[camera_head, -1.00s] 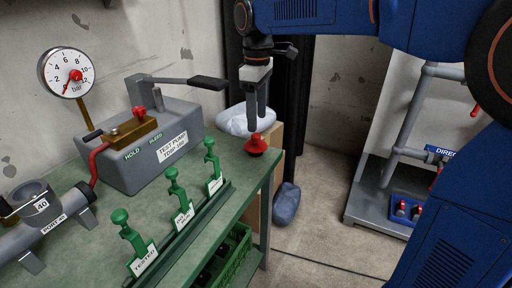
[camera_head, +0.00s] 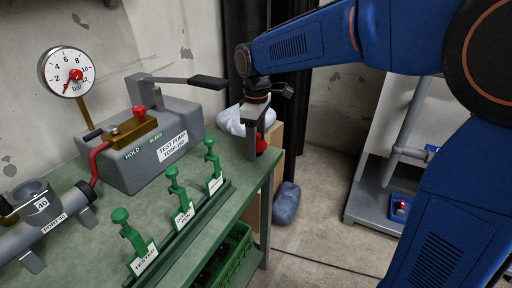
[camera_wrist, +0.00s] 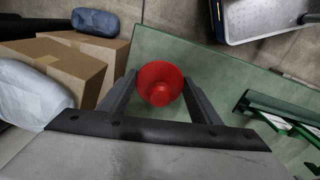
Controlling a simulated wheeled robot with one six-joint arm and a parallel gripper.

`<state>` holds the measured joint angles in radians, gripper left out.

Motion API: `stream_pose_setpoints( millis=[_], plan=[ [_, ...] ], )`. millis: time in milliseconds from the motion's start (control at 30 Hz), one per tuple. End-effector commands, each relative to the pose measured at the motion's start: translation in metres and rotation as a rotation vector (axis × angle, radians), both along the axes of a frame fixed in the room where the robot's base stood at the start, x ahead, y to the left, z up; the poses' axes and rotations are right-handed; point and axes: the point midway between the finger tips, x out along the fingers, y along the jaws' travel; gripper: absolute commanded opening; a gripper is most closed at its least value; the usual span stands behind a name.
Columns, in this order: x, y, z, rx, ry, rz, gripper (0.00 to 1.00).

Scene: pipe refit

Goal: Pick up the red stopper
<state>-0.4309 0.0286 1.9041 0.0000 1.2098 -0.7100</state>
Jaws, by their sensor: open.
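The red stopper (camera_wrist: 158,86) stands near the corner of the green bench top, seen from above in the wrist view. In the head view the stopper (camera_head: 261,143) is partly hidden behind my gripper's fingers. My gripper (camera_head: 254,150) is open and lowered over the bench corner, pointing down. In the wrist view my gripper (camera_wrist: 160,100) has one finger on each side of the stopper, and a gap shows on the right. I cannot tell whether either finger touches it.
The bench (camera_head: 200,227) holds a rack of green valves (camera_head: 178,198) and a grey test pump (camera_head: 160,150) with a long lever (camera_head: 195,81). Cardboard boxes (camera_wrist: 75,60) and a pale bag (camera_wrist: 30,95) lie beside the bench corner. A blue bag (camera_head: 286,203) lies on the floor.

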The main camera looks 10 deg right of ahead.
Motion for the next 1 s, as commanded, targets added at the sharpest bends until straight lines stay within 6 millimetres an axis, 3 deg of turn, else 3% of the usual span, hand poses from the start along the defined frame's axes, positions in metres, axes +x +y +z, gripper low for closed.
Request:
stream_pose_setpoints(
  millis=[167,300,667,867,1000],
  plan=[
    [0.0,0.0,0.0,0.0,0.0,0.0,0.57],
    [0.0,0.0,0.0,0.001,0.0,0.0,0.28],
    [0.001,0.0,0.007,0.002,-0.003,0.0,0.28],
    [0.001,0.0,0.039,0.002,-0.005,0.0,0.28],
    [0.001,0.001,0.073,0.003,-0.006,0.0,0.28]
  ],
)
